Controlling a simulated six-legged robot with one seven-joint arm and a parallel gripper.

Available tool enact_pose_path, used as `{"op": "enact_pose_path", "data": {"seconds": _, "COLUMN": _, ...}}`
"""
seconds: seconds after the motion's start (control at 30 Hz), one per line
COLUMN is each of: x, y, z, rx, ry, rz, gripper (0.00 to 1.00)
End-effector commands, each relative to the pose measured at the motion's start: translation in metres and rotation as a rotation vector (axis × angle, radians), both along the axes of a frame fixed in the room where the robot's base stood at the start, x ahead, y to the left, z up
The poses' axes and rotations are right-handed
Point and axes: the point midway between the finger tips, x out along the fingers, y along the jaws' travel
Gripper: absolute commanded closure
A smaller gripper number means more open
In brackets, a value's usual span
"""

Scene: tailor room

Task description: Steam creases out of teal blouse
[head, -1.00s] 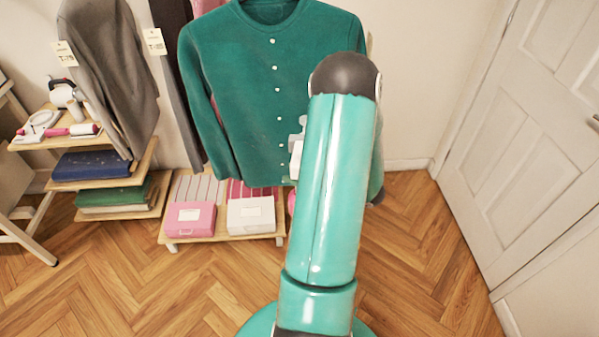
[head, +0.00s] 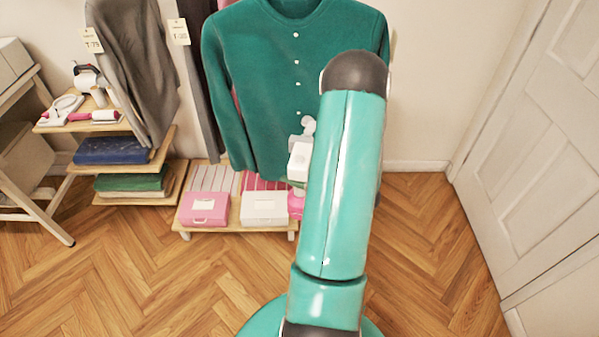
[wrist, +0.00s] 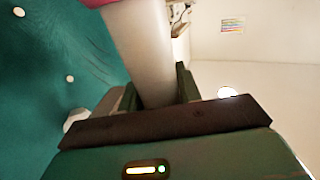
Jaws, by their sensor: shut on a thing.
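The teal blouse (head: 270,85) hangs upright against the wall in the head view, with a column of white buttons and long sleeves. My raised arm covers part of its right side. In the wrist view, my gripper (wrist: 158,98) is shut on a pale grey handle (wrist: 143,50) with a pink part at its top edge; the rest of this tool is cut off. The blouse cloth (wrist: 40,85) with its buttons fills the left of that view, close beside the handle. Whether the tool touches the cloth I cannot tell.
A low stand with a pink box (head: 203,208) and a white box (head: 264,208) is below the blouse. Shelves (head: 100,125) at left hold folded cloth and small tools. Grey garments (head: 140,60) hang beside the blouse. A white door (head: 530,130) is at right; the wooden floor is open.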

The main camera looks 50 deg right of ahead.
Motion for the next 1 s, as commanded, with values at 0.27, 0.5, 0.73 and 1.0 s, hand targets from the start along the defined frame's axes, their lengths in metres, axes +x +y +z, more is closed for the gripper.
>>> {"op": "enact_pose_path", "data": {"seconds": 0.27, "x": 0.011, "y": 0.009, "z": -0.005, "rx": 0.000, "ry": -0.003, "rz": 0.001, "gripper": 1.00}}
{"op": "enact_pose_path", "data": {"seconds": 0.5, "x": 0.021, "y": 0.016, "z": -0.009, "rx": -0.001, "ry": -0.003, "rz": 0.002, "gripper": 1.00}}
{"op": "enact_pose_path", "data": {"seconds": 0.73, "x": 0.029, "y": 0.022, "z": -0.014, "rx": -0.001, "ry": -0.003, "rz": 0.000, "gripper": 1.00}}
{"op": "enact_pose_path", "data": {"seconds": 1.0, "x": 0.040, "y": 0.031, "z": -0.019, "rx": -0.001, "ry": -0.004, "rz": 0.001, "gripper": 1.00}}
